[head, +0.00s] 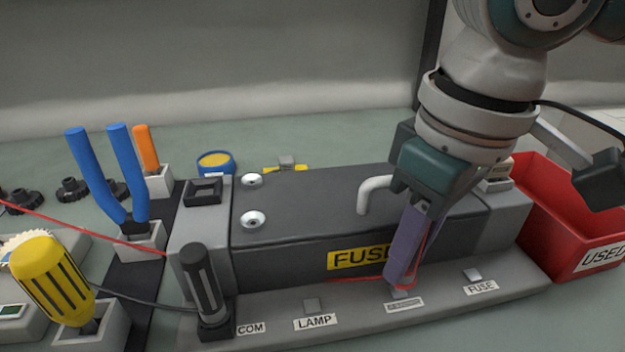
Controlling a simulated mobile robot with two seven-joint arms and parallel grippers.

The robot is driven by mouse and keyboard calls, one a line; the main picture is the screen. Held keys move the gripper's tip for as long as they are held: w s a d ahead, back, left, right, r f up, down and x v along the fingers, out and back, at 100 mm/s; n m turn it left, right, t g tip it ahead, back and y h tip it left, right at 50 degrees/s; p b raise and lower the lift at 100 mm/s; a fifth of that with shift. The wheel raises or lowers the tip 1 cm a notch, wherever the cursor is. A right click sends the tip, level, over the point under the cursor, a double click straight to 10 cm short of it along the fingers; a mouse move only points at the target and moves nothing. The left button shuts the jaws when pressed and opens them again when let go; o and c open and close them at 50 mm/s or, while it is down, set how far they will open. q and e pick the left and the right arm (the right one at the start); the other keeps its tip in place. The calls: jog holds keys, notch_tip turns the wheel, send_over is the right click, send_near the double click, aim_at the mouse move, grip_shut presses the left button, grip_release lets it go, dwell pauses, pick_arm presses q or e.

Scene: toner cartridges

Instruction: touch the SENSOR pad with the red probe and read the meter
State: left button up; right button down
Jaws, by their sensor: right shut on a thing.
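My right gripper (405,270) reaches down from the upper right in front of the dark fuse box. It is shut on the red probe (425,245), which shows only as a red strip beside the purple fingers. The fingertips are just above a small grey pad (402,294) between LAMP and FUSE; its label (405,306) is too small to read surely. The probe tip is hidden, so I cannot tell whether it touches. A grey device with a small green display (12,311), possibly the meter, is cut off at the left edge; no reading is legible. My left gripper is not in view.
A black probe (203,280) stands upright at COM. The LAMP pad (312,305) and FUSE pad (473,275) flank the middle pad. A yellow screwdriver (52,280), blue-handled pliers (110,175) and a red USED bin (560,230) stand around. A red lead (85,228) crosses the left.

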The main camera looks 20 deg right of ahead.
jog(key=shift+f+p, duration=0.1)
jog(key=shift+p, duration=0.35)
dwell(0.6)
notch_tip(320, 180, up, 7)
jog(key=p, duration=0.9)
jog(key=shift+p, duration=0.3)
jog(key=s+a+r+m+p, duration=0.1)
jog(key=s+r+p, duration=0.1)
jog(key=r+p, duration=2)
jog(key=s+a+r+m+p, duration=0.1)
jog(key=s+r+m+p, duration=0.1)
jog(key=r+p, duration=2)
notch_tip(320, 180, up, 18)
jog(key=shift+a+p, duration=0.2)
jog(key=shift+p, duration=0.15)
